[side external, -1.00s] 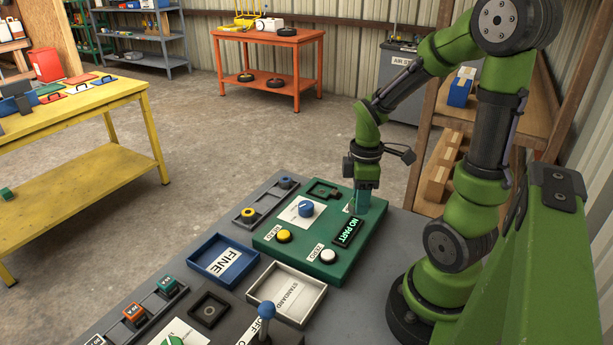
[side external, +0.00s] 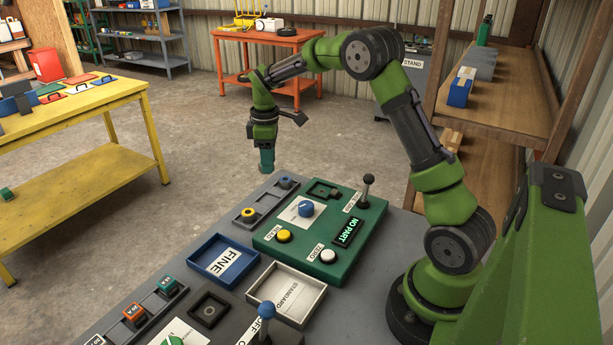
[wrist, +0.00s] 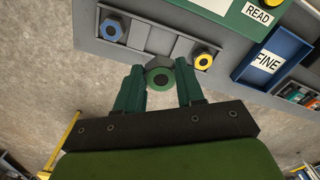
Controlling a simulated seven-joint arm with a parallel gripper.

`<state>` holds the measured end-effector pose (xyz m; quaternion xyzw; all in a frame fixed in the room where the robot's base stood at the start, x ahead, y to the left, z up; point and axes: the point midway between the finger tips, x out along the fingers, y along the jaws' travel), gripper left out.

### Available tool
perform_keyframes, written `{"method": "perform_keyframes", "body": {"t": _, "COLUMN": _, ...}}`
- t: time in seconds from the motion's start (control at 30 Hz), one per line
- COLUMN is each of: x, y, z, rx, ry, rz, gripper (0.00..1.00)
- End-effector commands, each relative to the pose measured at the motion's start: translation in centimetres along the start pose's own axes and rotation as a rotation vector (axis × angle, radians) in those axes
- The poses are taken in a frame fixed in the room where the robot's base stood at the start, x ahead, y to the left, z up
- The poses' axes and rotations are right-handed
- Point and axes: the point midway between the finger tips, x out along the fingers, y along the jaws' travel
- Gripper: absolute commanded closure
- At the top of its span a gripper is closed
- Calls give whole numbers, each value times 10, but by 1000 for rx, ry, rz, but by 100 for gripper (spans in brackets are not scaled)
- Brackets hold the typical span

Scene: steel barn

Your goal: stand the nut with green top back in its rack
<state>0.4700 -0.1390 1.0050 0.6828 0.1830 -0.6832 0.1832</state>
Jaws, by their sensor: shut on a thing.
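In the wrist view, my gripper (wrist: 161,88) is shut on the nut with green top (wrist: 159,76), a dark hex nut with a green ring face. The grey rack (side external: 262,203) lies along the bench's far edge. It holds a blue-topped nut (side external: 285,182) at one end and a yellow-topped nut (side external: 248,214) at the other. In the wrist view, the rack (wrist: 150,37) is bare between the blue nut (wrist: 112,28) and yellow nut (wrist: 203,58).
A green gauge box (side external: 320,238) with knob, buttons, a black lever (side external: 367,190) and a "NO PART" display stands beside the rack. A blue FINE tray (side external: 222,260) and a white STANDARD tray (side external: 287,293) are empty. The air above the rack is clear.

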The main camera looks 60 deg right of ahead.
Motion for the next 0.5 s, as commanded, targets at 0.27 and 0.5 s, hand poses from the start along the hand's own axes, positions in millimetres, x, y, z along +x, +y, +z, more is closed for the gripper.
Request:
{"method": "perform_keyframes", "body": {"t": 0.27, "x": 48, "y": 0, "z": -2, "rx": 0, "ry": -1, "rz": -3, "gripper": 95}}
{"method": "perform_keyframes", "body": {"t": 0.5, "x": 74, "y": 0, "z": -2, "rx": 1, "ry": -1, "rz": -2, "gripper": 95}}
